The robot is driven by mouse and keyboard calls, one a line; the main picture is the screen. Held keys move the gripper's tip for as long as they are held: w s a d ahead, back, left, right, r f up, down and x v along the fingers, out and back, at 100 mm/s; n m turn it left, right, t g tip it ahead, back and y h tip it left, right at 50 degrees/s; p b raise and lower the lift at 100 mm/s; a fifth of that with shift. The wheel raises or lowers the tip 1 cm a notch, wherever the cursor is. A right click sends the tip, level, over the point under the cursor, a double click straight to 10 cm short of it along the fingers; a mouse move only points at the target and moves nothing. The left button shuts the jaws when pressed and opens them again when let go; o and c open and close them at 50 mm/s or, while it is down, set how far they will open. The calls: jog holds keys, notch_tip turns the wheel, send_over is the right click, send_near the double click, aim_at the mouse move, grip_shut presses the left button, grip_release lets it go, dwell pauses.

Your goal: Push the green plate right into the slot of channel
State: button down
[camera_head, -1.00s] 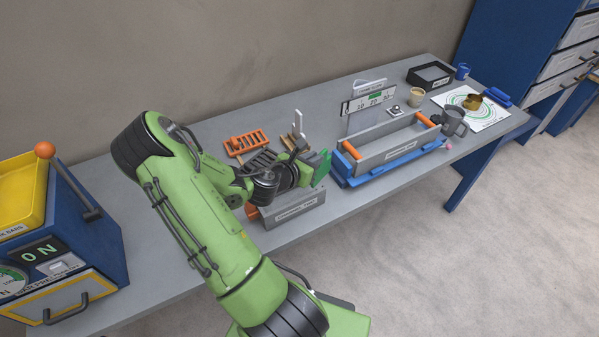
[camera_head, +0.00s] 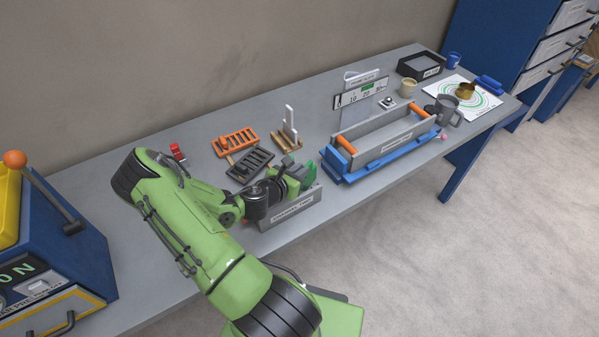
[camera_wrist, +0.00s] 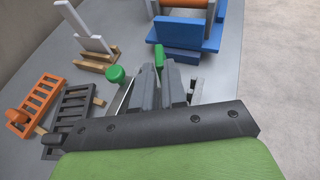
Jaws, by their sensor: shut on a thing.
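The green plate (camera_wrist: 159,56) shows as a narrow green edge at the tips of my gripper (camera_wrist: 160,75) in the wrist view. My gripper is shut on it. In the head view the plate (camera_head: 308,173) is partly hidden behind my gripper (camera_head: 297,176). A short grey channel with a label on its front (camera_head: 291,208) stands at the table's front edge, right under my gripper. My fingers hide most of its inside and the slot, so I cannot tell how deep the plate sits. A round green knob (camera_wrist: 115,74) is just left of my fingers.
An orange rack (camera_head: 235,142), a dark rack (camera_head: 250,163) and a wooden stand with a white upright (camera_head: 289,140) are behind. Mugs and a dark box stand farther right.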

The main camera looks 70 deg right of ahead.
jog(key=shift+f, duration=0.15)
jog(key=c, duration=1.2)
grip_release()
jog(key=p+v, duration=0.1)
jog(key=v, duration=0.3)
jog(key=p+v, duration=0.2)
jog(key=v, duration=0.2)
jog(key=p+v, duration=0.1)
jog(key=v, duration=0.3)
jog(key=shift+r+p, duration=0.3)
jog(key=shift+p, duration=0.05)
jog(key=shift+a+f, duration=0.1)
